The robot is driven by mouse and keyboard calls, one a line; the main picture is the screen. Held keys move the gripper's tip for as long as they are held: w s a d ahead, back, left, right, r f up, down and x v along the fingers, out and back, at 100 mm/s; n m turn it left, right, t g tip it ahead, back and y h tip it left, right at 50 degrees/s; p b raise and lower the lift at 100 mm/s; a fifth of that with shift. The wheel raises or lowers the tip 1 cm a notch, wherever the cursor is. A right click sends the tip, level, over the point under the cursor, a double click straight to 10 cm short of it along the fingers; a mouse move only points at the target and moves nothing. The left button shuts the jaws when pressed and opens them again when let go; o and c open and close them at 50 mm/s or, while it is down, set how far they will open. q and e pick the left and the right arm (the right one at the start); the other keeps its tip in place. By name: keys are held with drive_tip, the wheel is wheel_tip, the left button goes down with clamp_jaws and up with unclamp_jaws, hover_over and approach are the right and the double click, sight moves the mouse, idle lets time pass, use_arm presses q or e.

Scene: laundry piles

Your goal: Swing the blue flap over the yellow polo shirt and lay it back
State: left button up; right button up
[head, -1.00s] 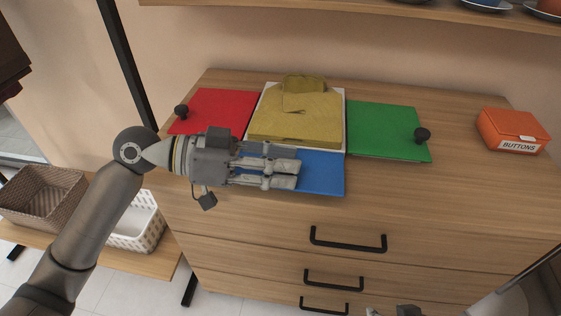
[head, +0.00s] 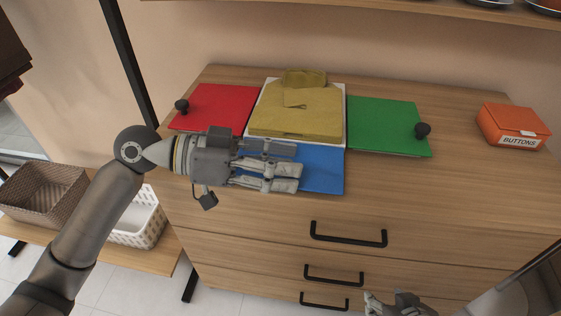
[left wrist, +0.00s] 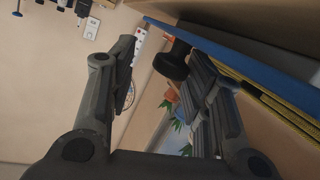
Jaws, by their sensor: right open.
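The yellow polo shirt (head: 296,112) lies folded on the white middle panel of the folding board. The blue flap (head: 324,168) lies flat in front of it, toward the drawers, partly hidden by my left gripper. My left gripper (head: 284,178) is over the flap's left part. In the left wrist view its fingers (left wrist: 160,75) stand apart. A black knob (left wrist: 173,60) shows between them at the blue flap's edge (left wrist: 215,50), nearer the right-hand finger; I cannot tell whether they touch. My right gripper (head: 392,302) is open and empty at the bottom edge, partly cut off.
The red flap (head: 222,107) and green flap (head: 385,126) lie flat on either side, each with a black knob. An orange buttons box (head: 512,125) stands at the right. A shelf hangs above the back. Baskets (head: 45,192) stand lower left. The dresser top between green flap and box is clear.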

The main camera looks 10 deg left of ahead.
use_arm(q)
drive_tip(key=shift+f, duration=0.65)
drive_tip(key=shift+w+a, duration=0.1)
drive_tip(key=shift+a, duration=0.3)
drive_tip(key=r+v, duration=0.1)
drive_tip(key=v, duration=1)
drive_tip(key=shift+r, duration=0.3)
